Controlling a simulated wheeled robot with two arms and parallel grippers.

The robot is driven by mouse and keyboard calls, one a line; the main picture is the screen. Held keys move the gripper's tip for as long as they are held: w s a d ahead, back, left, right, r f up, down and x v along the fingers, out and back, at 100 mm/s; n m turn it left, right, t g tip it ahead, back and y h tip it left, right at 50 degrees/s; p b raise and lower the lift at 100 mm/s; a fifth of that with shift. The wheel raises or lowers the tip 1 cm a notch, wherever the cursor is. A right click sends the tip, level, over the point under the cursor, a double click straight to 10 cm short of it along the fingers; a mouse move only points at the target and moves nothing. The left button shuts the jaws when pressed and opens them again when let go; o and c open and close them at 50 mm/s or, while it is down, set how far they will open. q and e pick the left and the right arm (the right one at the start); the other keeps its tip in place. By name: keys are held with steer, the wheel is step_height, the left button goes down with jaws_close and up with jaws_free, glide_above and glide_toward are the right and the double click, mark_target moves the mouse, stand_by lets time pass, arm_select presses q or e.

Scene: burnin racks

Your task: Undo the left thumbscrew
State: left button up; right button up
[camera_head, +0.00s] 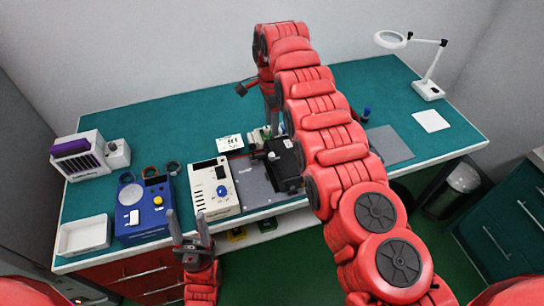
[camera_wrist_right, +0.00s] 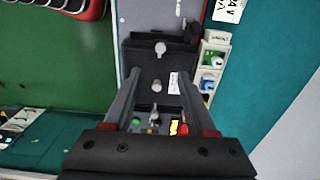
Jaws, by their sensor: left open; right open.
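A black unit (camera_head: 283,165) sits on the grey plate at the bench front, partly hidden by my right arm. In the right wrist view the black unit (camera_wrist_right: 140,62) shows two pale knobs in line: the upper thumbscrew (camera_wrist_right: 160,49), on the head view's left side, and a second knob (camera_wrist_right: 157,86). My right gripper (camera_wrist_right: 160,78) is open above the unit, its fingers either side of the second knob; contact cannot be told. The upper thumbscrew lies beyond the fingertips. My left gripper (camera_head: 189,222) is open and empty in front of the bench edge.
A cream meter box (camera_head: 208,175) and a blue box (camera_head: 140,225) stand left of the grey plate (camera_head: 252,185). A white tray (camera_head: 84,236) is at the front left. Small green and blue items in a holder (camera_wrist_right: 213,60) sit close behind the unit.

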steer(key=b, duration=0.7)
glide_above(272, 154)
step_height(272, 154, down, 9)
steer(key=shift+s+r, duration=0.1)
steer(key=shift+s, duration=0.05)
steer(key=shift+f+p, duration=0.5)
steer(key=shift+p, duration=0.45)
step_height(272, 154, down, 3)
steer(key=shift+a+r, duration=0.1)
steer(key=shift+r, duration=0.05)
steer(key=shift+f, duration=0.5)
jaws_close()
